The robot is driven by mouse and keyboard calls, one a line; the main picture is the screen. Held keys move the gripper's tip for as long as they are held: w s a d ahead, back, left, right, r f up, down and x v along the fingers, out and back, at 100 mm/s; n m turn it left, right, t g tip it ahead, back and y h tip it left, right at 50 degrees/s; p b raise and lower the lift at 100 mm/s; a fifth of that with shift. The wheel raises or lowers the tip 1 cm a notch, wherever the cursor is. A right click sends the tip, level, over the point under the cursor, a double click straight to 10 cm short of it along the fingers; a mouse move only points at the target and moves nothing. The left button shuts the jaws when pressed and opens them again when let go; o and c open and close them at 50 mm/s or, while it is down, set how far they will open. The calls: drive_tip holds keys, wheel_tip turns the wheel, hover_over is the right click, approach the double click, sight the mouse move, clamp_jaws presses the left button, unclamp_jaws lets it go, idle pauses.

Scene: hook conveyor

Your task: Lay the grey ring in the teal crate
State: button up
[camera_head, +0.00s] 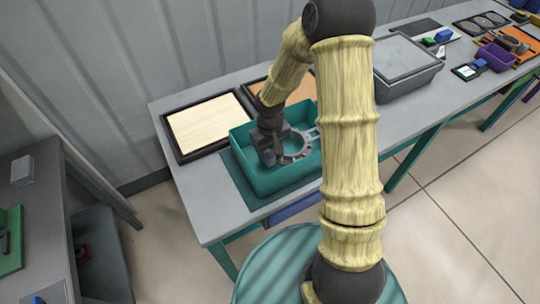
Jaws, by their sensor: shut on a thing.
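The teal crate (245,175) stands on the grey table, partly hidden behind my arm on its right side. The grey ring (299,146) is inside the crate's outline, in or just above it; I cannot tell whether it touches the floor of the crate. My gripper (272,160) points down over the crate and is shut on the left side of the ring. The fingertips are small and dark here, and the ring's right part is close to my arm.
A black-framed tray with a pale wood base (209,124) lies behind the crate to the left. An orange-based tray (300,88) is behind it. A grey lidded bin (408,66) stands to the right. Further right is a purple bin (495,57). The table's front left corner is bare.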

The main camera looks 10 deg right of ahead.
drive_tip(key=shift+f, duration=1.7)
drive_tip(key=shift+f, duration=0.15)
drive_tip(key=o, duration=1.2)
drive_tip(key=shift+c, duration=0.2)
wheel_tip(320, 180, up, 12)
drive_tip(key=shift+r, duration=0.2)
